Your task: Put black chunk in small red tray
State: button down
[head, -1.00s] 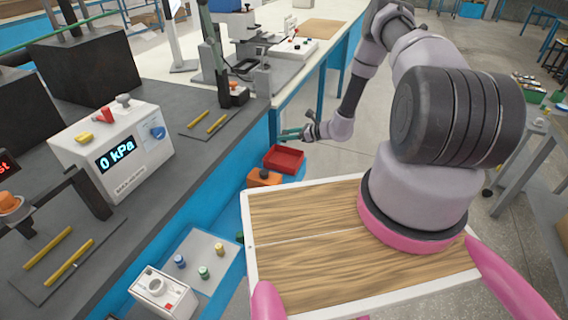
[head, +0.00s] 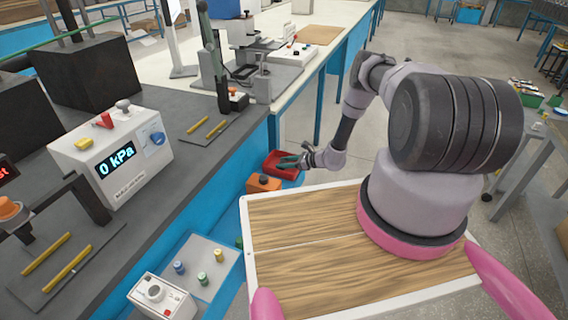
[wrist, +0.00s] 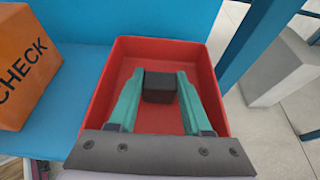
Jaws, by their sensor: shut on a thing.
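The small red tray (wrist: 207,75) sits on a blue shelf low beside the bench; it also shows in the head view (head: 283,175), partly covered by my gripper. The black chunk (wrist: 160,88) is a small dark block between the green fingertips of my gripper (wrist: 159,90). The fingers are shut on it, one on each side. In the wrist view the chunk lies within the outline of the tray, over its inside. I cannot tell whether it touches the tray floor. In the head view the gripper (head: 287,163) is at the tray, and the chunk is too small to make out.
An orange box marked CHECK (wrist: 27,66) stands on the blue shelf (wrist: 82,70) just left of the tray. A blue leg (wrist: 262,40) and a grey block (wrist: 280,68) are to the right. The grey bench (head: 150,215) with instruments runs along the left.

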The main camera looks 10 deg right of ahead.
jog(key=shift+f, duration=0.1)
jog(key=shift+c, duration=1.7)
grip_release()
jog(key=shift+d+r, duration=0.1)
jog(key=shift+r, duration=0.15)
jog(key=v, duration=1.1)
jog(key=shift+s+d+r, duration=0.15)
jog(key=shift+s+d, duration=0.1)
jog(key=shift+d, duration=0.05)
